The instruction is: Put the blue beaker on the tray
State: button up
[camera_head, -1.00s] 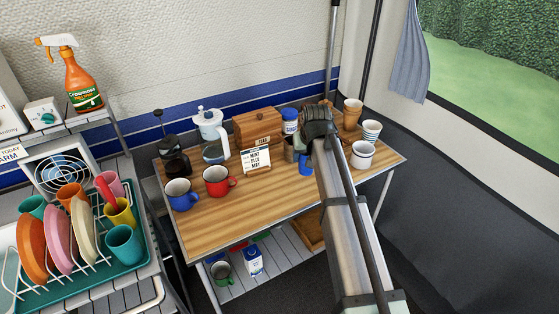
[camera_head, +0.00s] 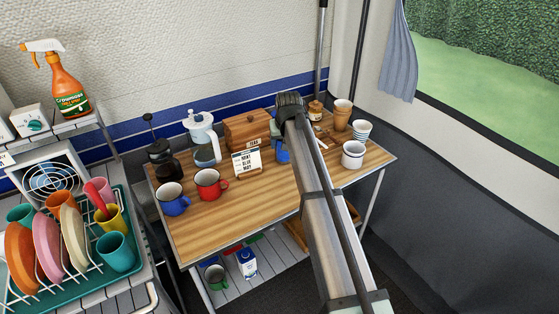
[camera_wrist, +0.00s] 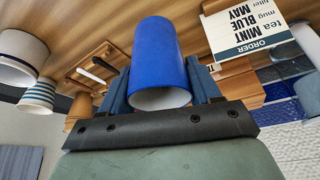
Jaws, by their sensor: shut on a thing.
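My gripper (camera_wrist: 158,98) is shut on the blue beaker (camera_wrist: 160,55), one finger on each side, with its open rim towards the wrist camera. In the head view a piece of the blue beaker (camera_head: 282,151) shows right of the order card, mostly behind my arm. I cannot tell whether it touches the tabletop. In the wrist view a small wooden tray (camera_wrist: 76,75) with a pale-handled utensil lies left of the beaker. In the head view a wooden tray-like piece (camera_head: 297,236) shows on the lower shelf, partly hidden by my arm.
The order card (camera_head: 247,162) stands left of the beaker, before a wooden box (camera_head: 246,130). A red mug (camera_head: 207,184) and a blue mug (camera_head: 172,199) stand further left. Cups and a white mug (camera_head: 353,153) stand at the right. The front tabletop (camera_head: 240,210) is clear.

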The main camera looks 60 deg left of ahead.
jog(key=shift+f, duration=4)
jog(key=shift+f, duration=0.1)
jog(key=o, duration=1.1)
jog(key=v, duration=1.1)
jog(key=shift+s+d+r, duration=0.1)
jog(key=shift+d+r, duration=0.05)
jog(key=shift+r, duration=0.1)
jog(key=shift+d+r, duration=0.15)
jog(key=shift+r, duration=0.15)
jog(key=c, duration=0.3)
